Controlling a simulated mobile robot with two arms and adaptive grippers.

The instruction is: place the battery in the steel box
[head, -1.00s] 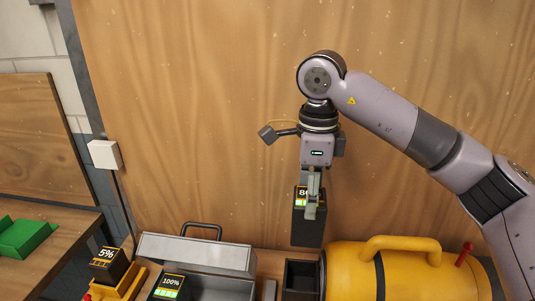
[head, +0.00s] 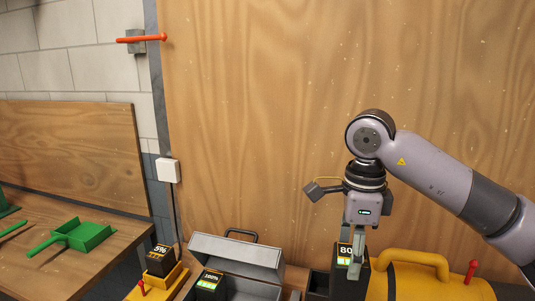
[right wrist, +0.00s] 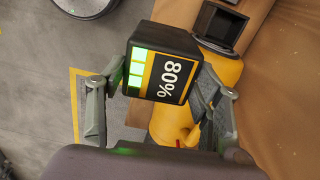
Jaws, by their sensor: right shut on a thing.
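My right gripper (head: 349,262) is shut on a black battery (head: 342,284) marked 80%. In the right wrist view the same battery (right wrist: 165,67) sits between the two fingers, its label and green bars showing. The steel box (head: 237,252) is a grey case with its lid raised, left of my gripper in the head view. A battery marked 100% (head: 208,281) is in it. A third battery, marked 5% (head: 160,258), sits on a yellow base (head: 160,283) further left. My left gripper is out of view.
A yellow machine (head: 425,285) with a handle and red lever stands beside the held battery. A dark open holder (right wrist: 222,28) shows near its end. A green dustpan (head: 85,236) lies on the left bench (head: 40,265). A wooden panel (head: 330,90) stands behind.

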